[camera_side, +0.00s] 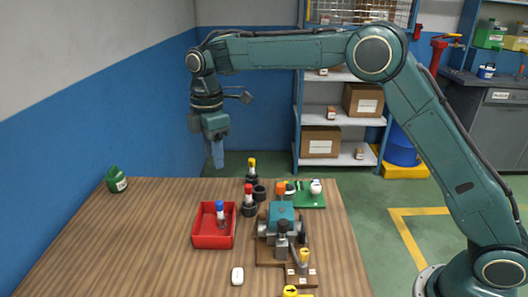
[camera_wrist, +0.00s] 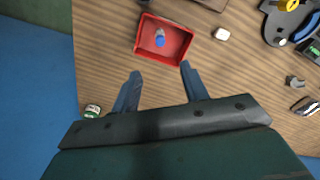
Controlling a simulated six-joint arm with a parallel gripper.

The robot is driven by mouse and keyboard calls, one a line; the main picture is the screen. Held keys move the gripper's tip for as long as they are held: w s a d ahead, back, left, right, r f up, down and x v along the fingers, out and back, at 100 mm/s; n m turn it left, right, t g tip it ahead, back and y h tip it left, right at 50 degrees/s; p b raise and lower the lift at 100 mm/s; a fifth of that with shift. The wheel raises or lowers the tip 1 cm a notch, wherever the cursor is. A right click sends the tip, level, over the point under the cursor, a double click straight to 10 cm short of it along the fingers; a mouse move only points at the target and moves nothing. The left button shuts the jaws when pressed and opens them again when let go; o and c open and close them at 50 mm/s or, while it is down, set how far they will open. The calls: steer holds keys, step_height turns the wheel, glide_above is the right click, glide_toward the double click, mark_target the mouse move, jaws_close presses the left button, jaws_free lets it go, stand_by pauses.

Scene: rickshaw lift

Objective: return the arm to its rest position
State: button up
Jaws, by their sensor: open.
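My gripper (camera_side: 217,153) hangs above the far edge of the wooden table (camera_side: 150,235), well clear of everything on it. In the wrist view my gripper (camera_wrist: 160,82) shows two blue fingers spread apart with nothing between them. The upper arm reaches across from the right with the wrist pointing down. A red tray (camera_side: 198,240) holds a blue-capped item (camera_side: 220,208); the tray also shows in the wrist view (camera_wrist: 141,46), beyond the fingertips.
A teal machine (camera_side: 282,215), a red-capped bottle (camera_side: 248,192), a yellow-capped bottle (camera_side: 252,166) and a white block (camera_side: 237,276) are right of or near the tray. The table's left side is clear. Shelves with boxes (camera_side: 321,142) stand behind.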

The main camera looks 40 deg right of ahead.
steer(key=s+d+r+m+t, duration=0.2)
steer(key=s+d+r+m, duration=0.3)
steer(key=s, duration=0.4)
steer(key=s+d+r+m+t, duration=0.1)
steer(key=s+d+r+m, duration=0.2)
steer(key=s+d+r, duration=0.35)
steer(key=s+d+f+m+t, duration=0.1)
steer(key=s+d+f+m, duration=0.1)
steer(key=s, duration=0.8)
steer(key=s+d+f+m+t, duration=0.1)
steer(key=s+m, duration=0.4)
steer(key=s, duration=0.5)
step_height(320, 180, down, 2)
steer(key=shift+s+d+f+m+t, duration=0.1)
steer(key=shift+s+d+m+t, duration=0.2)
steer(key=shift+d+t, duration=0.15)
